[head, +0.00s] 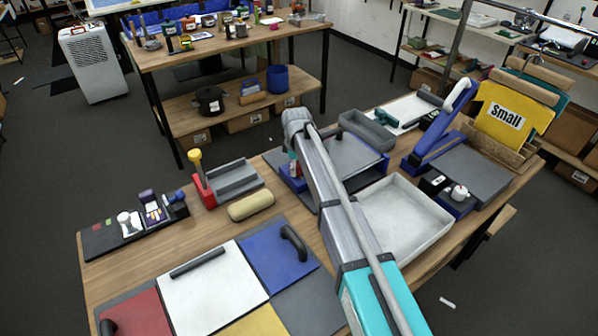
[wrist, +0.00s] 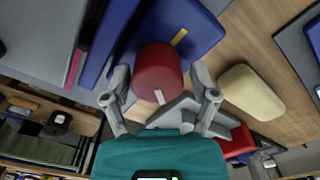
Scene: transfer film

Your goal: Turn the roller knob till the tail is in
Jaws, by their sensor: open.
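The red roller knob (wrist: 158,72) is a round cylinder on the side of a blue machine (wrist: 197,22). A pale mark shows on the knob's lower edge, and a yellow mark (wrist: 180,37) is on the blue housing above right of it. My gripper (wrist: 160,96) is open, with one finger on each side of the knob's near end; I cannot tell whether they touch it. In the head view the blue machine with its grey top (head: 352,152) is partly behind my arm, which hides most of my gripper. I cannot make out the film tail.
A beige rounded block (head: 251,205) lies left of the machine, near a red-and-grey fixture (head: 204,183). A white tray (head: 405,215) is to the right, and a blue lever press (head: 432,140) stands beyond it. Coloured panels (head: 210,285) cover the table's front.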

